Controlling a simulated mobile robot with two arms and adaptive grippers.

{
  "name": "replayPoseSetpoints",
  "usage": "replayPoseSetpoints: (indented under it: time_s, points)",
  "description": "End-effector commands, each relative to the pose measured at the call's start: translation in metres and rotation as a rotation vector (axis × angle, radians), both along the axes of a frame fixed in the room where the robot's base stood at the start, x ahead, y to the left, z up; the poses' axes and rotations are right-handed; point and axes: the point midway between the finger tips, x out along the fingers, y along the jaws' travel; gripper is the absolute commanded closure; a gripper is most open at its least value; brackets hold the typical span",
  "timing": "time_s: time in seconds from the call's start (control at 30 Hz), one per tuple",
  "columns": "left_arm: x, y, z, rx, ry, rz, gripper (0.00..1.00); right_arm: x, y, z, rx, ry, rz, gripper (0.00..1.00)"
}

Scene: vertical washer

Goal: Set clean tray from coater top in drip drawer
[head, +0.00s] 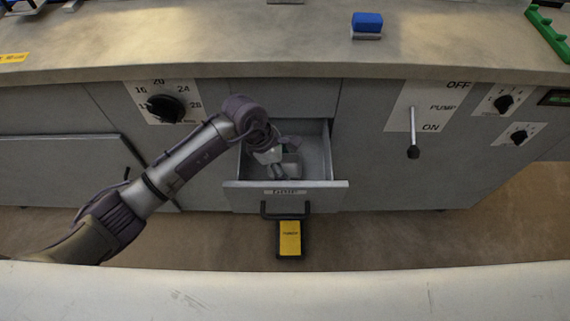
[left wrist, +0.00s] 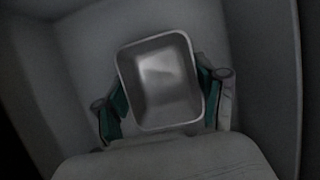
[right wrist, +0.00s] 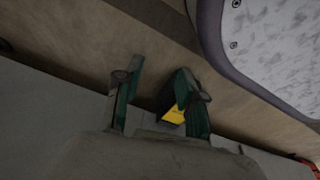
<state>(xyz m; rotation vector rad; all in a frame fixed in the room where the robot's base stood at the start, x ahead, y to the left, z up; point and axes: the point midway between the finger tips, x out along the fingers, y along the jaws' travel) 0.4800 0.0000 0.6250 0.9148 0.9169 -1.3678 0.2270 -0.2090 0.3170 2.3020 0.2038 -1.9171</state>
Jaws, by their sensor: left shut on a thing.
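The drip drawer (head: 315,158) is pulled open below the counter in the head view. My left gripper (head: 280,170) reaches down inside it. In the left wrist view a small grey metal tray (left wrist: 160,80) with a raised rim sits between the fingers of my left gripper (left wrist: 162,100), which are shut on it. The tray is inside the drawer, and its inside looks empty. I cannot tell whether its underside touches the drawer floor. My right gripper (right wrist: 158,100) shows in the right wrist view with its fingers apart and nothing between them.
A yellow pedal (head: 290,238) is on the floor below the drawer handle. A pump lever (head: 413,150) sticks out right of the drawer, a dial (head: 165,107) left. On the counter (head: 250,50) are a blue block (head: 367,22) and a green rack (head: 548,32).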

Motion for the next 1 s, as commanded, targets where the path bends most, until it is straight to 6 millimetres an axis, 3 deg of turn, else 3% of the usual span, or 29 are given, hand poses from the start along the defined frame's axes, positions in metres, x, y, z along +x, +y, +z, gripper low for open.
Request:
replayPoseSetpoints:
  time_s: [0.3, 0.33, 0.5, 0.87, 1.0]
  points:
    - [0.000, 0.000, -0.001, -0.001, -0.001, -0.001, 0.48, 0.000, -0.001, 0.000, -0.003, 0.008, 0.000, 0.60]
    - [0.000, 0.000, -0.001, -0.001, -0.001, -0.001, 0.28, 0.000, 0.000, 0.001, -0.003, 0.008, 0.000, 0.60]
    - [0.000, 0.000, -0.001, -0.001, 0.000, -0.001, 0.05, 0.002, 0.000, 0.004, -0.001, 0.002, -0.001, 0.60]
    - [0.000, 0.000, 0.001, -0.001, 0.000, -0.001, 0.05, -0.003, 0.000, 0.004, 0.000, 0.006, -0.001, 0.60]
    - [0.001, 0.006, 0.016, -0.001, -0.005, -0.002, 0.05, -0.010, -0.002, -0.005, -0.003, 0.016, 0.000, 0.60]
